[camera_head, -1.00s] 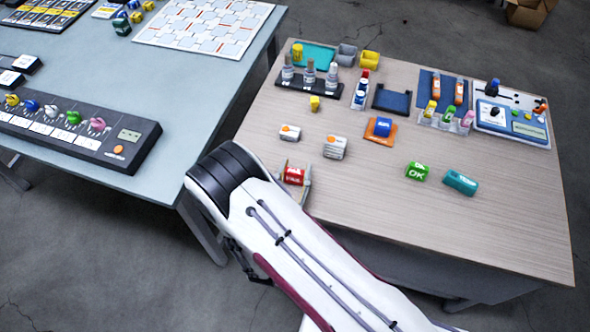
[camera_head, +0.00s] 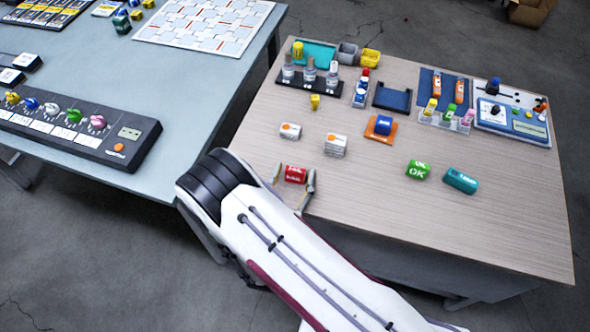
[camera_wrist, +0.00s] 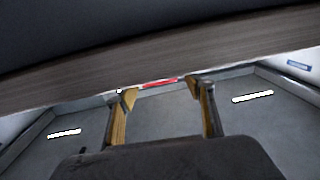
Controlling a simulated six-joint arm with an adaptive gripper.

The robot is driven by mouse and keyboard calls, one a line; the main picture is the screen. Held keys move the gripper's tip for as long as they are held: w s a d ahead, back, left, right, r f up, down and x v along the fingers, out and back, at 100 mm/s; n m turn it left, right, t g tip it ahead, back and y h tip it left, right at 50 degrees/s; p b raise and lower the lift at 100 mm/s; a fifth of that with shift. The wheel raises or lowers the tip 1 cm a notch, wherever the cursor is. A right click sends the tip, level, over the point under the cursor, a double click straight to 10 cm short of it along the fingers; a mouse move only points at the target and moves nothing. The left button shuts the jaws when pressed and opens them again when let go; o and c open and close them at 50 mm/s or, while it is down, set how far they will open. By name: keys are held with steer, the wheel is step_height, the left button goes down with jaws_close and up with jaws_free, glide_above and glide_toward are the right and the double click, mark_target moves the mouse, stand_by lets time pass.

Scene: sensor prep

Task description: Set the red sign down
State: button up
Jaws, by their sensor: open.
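The red sign (camera_head: 295,174) is a small red block with white lettering near the front left edge of the wooden table. My gripper (camera_head: 294,177) is open around it, with one finger on each side and a gap visible between fingers and sign. In the wrist view my gripper (camera_wrist: 164,94) shows its two fingers spread apart, and a thin strip of the red sign (camera_wrist: 160,84) shows between their tips. The sign appears to rest on the tabletop; its underside is hidden.
A green OK block (camera_head: 418,170) and a teal block (camera_head: 461,181) lie to the right. A blue block on an orange base (camera_head: 381,128) is farther back. The front middle of the wooden table (camera_head: 400,215) is clear.

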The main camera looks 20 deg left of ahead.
mark_target(287, 203)
steer(key=s, duration=0.3)
steer(key=shift+s+f, duration=0.15)
steer(key=shift+s, duration=1.35)
steer(key=shift+c, duration=1.4)
